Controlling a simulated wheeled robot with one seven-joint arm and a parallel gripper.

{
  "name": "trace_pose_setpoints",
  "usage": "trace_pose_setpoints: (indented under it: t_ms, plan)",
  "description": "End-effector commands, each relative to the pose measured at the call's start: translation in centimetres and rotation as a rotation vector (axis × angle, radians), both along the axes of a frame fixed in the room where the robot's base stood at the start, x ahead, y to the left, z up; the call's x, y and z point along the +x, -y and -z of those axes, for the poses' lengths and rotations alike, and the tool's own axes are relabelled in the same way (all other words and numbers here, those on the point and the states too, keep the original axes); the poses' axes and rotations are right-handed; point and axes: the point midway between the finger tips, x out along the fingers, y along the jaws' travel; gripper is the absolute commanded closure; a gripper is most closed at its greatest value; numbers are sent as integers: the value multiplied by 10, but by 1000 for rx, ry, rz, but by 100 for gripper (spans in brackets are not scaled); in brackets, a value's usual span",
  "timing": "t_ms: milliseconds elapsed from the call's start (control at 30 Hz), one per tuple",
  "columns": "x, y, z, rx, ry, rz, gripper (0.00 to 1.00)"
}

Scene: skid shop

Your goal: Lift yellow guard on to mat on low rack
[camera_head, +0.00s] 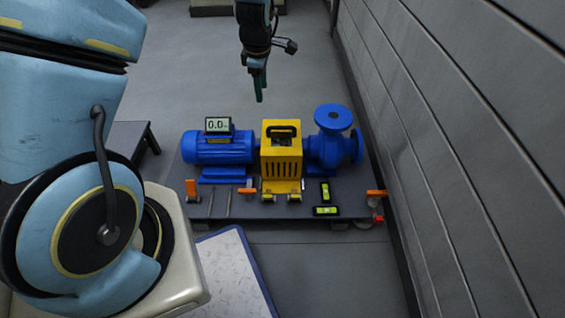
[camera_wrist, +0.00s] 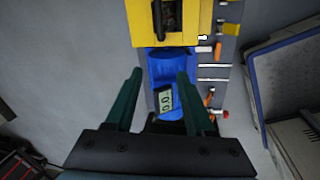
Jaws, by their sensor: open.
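The yellow guard (camera_head: 282,165) sits upright between the blue motor and the blue pump, with a dark handle on its top. It also shows at the top of the wrist view (camera_wrist: 186,38). My gripper (camera_head: 259,92) hangs above and behind the guard, apart from it. In the wrist view, the gripper's two green fingers (camera_wrist: 158,72) are spread with nothing between them, and the motor lies beyond. A pale speckled mat with a blue edge (camera_head: 232,270) lies at the lower middle of the head view, partly hidden by my arm. The rack under it is barely visible.
The blue motor (camera_head: 218,151) carries a small display (camera_head: 218,125). The blue pump (camera_head: 333,145) stands right of the guard. Orange-handled tools and green levels (camera_head: 325,210) line the skid's front edge. A panelled wall (camera_head: 460,130) closes the right side. Open floor lies behind.

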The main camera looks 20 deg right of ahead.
Motion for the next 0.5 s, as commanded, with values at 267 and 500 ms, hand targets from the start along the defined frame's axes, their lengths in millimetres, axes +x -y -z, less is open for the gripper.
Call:
trace_pose_setpoints:
  t_ms: [267,500]
  plan:
    - [-14,54,83,-34,-1,-152,46]
    - [-12,58,105,-36,-2,-170,46]
